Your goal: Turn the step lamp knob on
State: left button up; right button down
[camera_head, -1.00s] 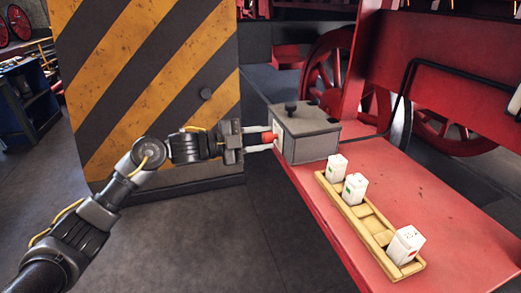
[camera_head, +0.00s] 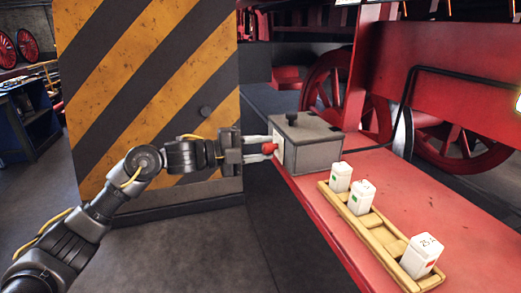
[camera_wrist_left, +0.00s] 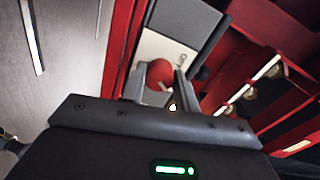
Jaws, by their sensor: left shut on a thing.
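The step lamp knob (camera_head: 269,148) is red and sticks out of the pale front plate of a grey metal box (camera_head: 312,156) on the red step. My left gripper (camera_head: 266,149) is level with it, with its two pale fingers shut on the knob. In the left wrist view, the round red knob (camera_wrist_left: 161,73) shows between the fingers of my left gripper (camera_wrist_left: 159,84). Dark lettering is on the white plate beside it, too small to read surely. The fingers partly cover the knob. My right gripper is not in view.
A wooden tray (camera_head: 377,233) with several white labelled blocks lies on the red step (camera_head: 440,205), right of the box. A black-and-yellow striped panel (camera_head: 150,75) stands behind my left arm. Red wheels (camera_head: 335,75) are behind the box. The grey floor in front is clear.

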pick_arm(q)
jog(key=shift+f, duration=0.1)
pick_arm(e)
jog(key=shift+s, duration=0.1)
pick_arm(q)
jog(key=o, duration=1)
jog(key=shift+c, duration=0.2)
jog(key=shift+a, duration=0.15)
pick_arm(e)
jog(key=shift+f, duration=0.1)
pick_arm(q)
jog(key=b+v, duration=0.2)
jog(key=v, duration=0.8)
jog(key=shift+s+a, duration=0.15)
jog(key=shift+a, duration=0.15)
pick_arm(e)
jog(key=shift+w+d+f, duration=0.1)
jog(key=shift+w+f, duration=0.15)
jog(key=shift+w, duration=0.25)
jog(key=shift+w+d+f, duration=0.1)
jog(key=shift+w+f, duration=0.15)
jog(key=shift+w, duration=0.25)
